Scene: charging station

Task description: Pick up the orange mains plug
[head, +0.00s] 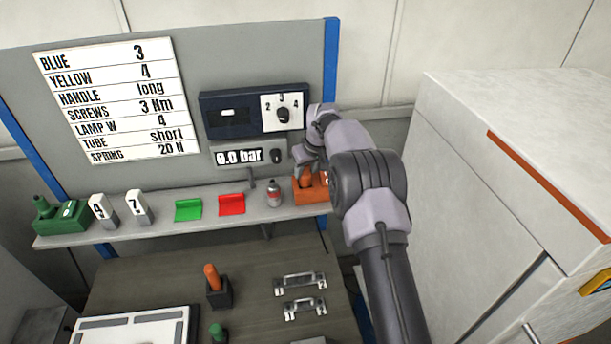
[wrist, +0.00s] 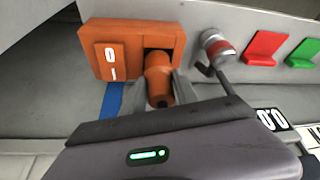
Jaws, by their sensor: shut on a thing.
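The orange mains plug (wrist: 158,80) sits at the orange socket box with its front end in or against the box's dark opening; I cannot tell how deep it goes. My gripper (wrist: 160,90) is shut on the plug, with a grey finger on each side of it. In the head view the plug (head: 306,178) shows partly under my gripper (head: 307,170), at the right end of the shelf. The orange socket box (wrist: 108,58) carries a switch marked 0 and 1.
Red (head: 232,204) and green (head: 188,209) holders lie farther left on the shelf. A gauge panel (head: 240,156) reading 0.0 bar is above. A white cabinet (head: 500,170) stands right of my arm.

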